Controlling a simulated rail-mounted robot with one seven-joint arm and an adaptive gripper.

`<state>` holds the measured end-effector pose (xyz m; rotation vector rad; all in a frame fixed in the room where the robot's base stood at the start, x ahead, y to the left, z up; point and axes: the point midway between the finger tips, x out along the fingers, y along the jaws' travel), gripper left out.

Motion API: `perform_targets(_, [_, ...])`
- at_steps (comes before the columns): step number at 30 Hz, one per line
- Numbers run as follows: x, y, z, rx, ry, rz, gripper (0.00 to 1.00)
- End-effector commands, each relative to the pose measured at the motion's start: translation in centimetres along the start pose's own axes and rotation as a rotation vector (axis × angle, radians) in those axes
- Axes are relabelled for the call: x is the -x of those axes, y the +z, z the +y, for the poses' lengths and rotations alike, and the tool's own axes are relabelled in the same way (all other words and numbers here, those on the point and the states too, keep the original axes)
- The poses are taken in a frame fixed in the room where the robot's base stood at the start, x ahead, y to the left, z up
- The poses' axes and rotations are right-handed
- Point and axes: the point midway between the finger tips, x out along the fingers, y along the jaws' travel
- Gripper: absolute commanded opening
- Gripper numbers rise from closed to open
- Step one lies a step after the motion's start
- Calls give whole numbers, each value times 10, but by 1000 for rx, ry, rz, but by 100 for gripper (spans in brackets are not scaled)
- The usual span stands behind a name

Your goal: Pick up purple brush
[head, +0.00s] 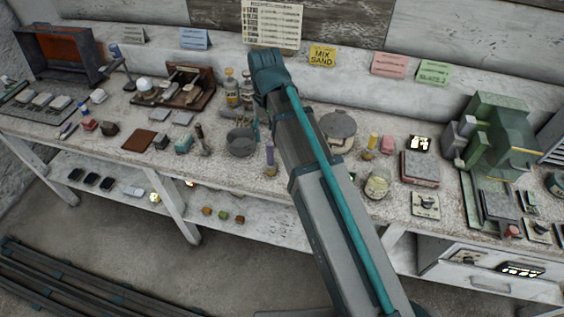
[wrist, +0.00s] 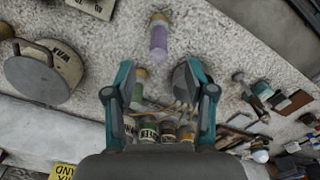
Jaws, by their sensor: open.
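The purple brush (head: 270,156) stands near the front of the workbench, just left of my arm in the head view. In the head view my arm covers part of the bench, and my gripper cannot be made out there.
A dark pot (head: 242,142) stands left of the brush. Several bottles (head: 232,88) are behind it; bottles (wrist: 165,132) also show between my fingers. A round lidded can (head: 338,128) and a glass jar (head: 377,184) stand right of my arm.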

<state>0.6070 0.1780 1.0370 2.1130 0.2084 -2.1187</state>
Motion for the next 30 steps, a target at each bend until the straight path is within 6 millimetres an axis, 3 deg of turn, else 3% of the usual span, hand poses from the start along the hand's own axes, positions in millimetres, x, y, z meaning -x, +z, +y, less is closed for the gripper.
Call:
perform_targets(6, [-27,1,1,0,0,-1,55])
perform_targets(19, [-49,-1,1,0,0,1,55])
perform_targets(30, [-86,-3,0,0,0,1,55])
